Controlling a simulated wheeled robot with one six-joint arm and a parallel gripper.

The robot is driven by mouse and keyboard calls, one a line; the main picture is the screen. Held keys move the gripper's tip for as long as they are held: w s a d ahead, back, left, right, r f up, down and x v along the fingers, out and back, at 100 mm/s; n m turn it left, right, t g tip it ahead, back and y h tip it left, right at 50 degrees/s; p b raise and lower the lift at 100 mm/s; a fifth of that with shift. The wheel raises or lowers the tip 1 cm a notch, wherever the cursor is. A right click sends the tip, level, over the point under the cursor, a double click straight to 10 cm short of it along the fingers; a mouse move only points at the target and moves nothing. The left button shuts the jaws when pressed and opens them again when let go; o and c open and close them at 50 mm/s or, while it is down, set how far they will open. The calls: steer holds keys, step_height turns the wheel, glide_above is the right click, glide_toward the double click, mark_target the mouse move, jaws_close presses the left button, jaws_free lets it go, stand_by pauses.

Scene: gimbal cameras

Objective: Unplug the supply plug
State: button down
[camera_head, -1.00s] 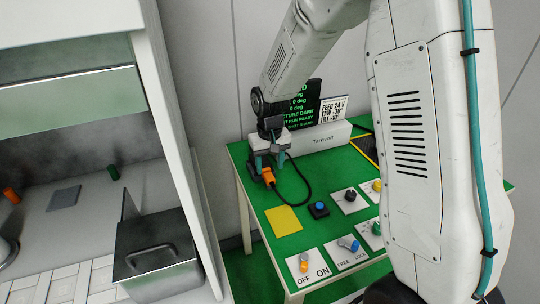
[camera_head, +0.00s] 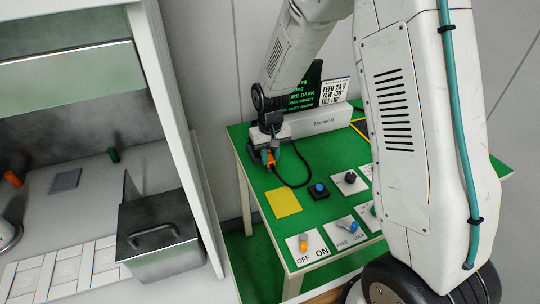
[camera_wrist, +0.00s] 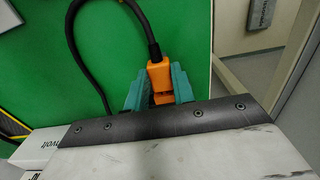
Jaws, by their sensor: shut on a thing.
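The orange supply plug (camera_head: 269,158) is in my gripper (camera_head: 267,151), above the left back part of the green table (camera_head: 249,184). A black cable (camera_head: 304,168) loops from it to the right. In the wrist view, the orange plug (camera_wrist: 159,76) sits between the two teal fingers of my gripper (camera_wrist: 158,92), which are shut on it. Its cable (camera_wrist: 143,25) leaves from the plug's far end and curves left. My gripper hides the plug's front end, so I cannot tell whether it sits in a socket.
A white Tarnwell unit (camera_head: 325,122) and a dark display (camera_head: 300,88) stand behind. A yellow square (camera_head: 284,203), a blue button (camera_head: 319,190), a FREE/LOCK switch (camera_head: 347,226) and an OFF/ON switch (camera_head: 303,242) are in front. A white cabinet (camera_head: 172,110) stands left.

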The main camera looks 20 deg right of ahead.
steer(key=shift+s, duration=1.25)
stand_by(0.5)
steer(key=shift+s, duration=1.35)
steer(key=shift+r, duration=1.95)
steer(key=shift+s, duration=0.1)
